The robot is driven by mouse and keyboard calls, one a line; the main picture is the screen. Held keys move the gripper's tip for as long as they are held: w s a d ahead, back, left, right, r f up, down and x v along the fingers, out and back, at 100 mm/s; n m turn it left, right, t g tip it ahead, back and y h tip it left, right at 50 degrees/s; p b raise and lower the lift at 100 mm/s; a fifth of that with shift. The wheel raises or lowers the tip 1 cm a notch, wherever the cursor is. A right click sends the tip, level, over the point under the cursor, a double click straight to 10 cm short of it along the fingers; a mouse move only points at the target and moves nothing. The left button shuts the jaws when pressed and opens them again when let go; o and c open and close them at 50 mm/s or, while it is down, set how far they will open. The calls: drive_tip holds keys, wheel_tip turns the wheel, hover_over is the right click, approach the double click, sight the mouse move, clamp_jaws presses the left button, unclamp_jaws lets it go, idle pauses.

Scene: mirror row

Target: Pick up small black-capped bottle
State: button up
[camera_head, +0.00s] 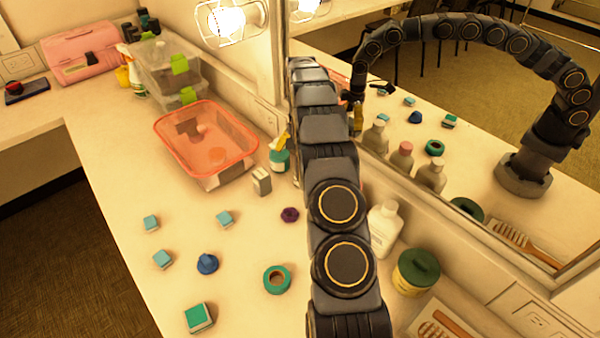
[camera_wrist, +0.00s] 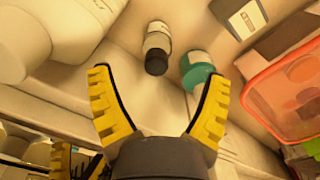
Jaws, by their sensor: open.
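The small black-capped bottle (camera_wrist: 157,38) shows in the wrist view, pale-bodied with its dark cap toward me. It lies ahead of my gripper (camera_wrist: 160,78), between the directions of the two fingers and apart from them. The yellow fingers are spread wide with nothing between them. In the head view my arm covers the place where this bottle and most of my gripper are. A yellow gripper part shows in the mirror there.
A teal bottle (camera_wrist: 196,70) stands close right of the black-capped one, near my right finger. A red tray (camera_head: 205,140) and a grey box (camera_head: 261,181) are nearby. A white bottle (camera_head: 383,228) and green-lidded jar (camera_head: 415,272) stand right of my arm, by the mirror (camera_head: 470,165).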

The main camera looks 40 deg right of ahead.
drive_tip(key=shift+d+f, duration=0.3)
drive_tip(key=shift+f, duration=0.4)
wheel_tip(320, 180, down, 7)
drive_tip(key=shift+d, duration=0.1)
drive_tip(key=c, duration=1.2)
